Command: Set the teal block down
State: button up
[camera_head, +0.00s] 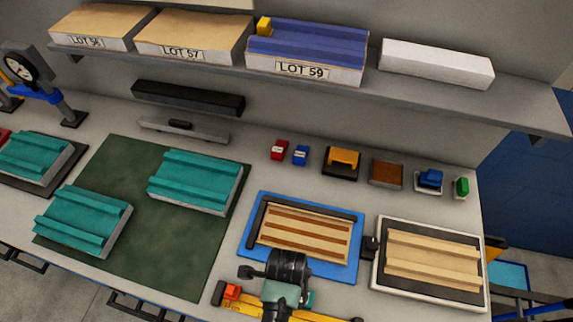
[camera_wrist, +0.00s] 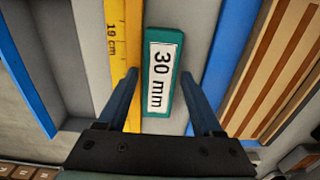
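The teal block (camera_wrist: 176,100) bears a white "30 mm" label and lies on the grey surface in the wrist view, alongside a yellow ruler (camera_wrist: 119,45). My gripper (camera_wrist: 161,76) is over it, with one dark finger on each side of the block. The fingers stand wider apart than the block, with a narrow gap showing on the left, so the gripper looks open. In the head view, a small teal patch (camera_head: 309,298) shows beside my wrist, which hides most of the block and the fingertips.
A blue tray (camera_head: 353,270) with a wooden ribbed panel is close by. An orange piece (camera_head: 231,291) sits at the yellow ruler's left end. A white-framed panel (camera_head: 381,255) lies to the right. The green mat (camera_head: 180,245) holds two teal ribbed panels.

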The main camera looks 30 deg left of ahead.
jog(key=shift+o, duration=0.5)
notch_tip(320, 180, up, 12)
jog(key=shift+r, duration=0.15)
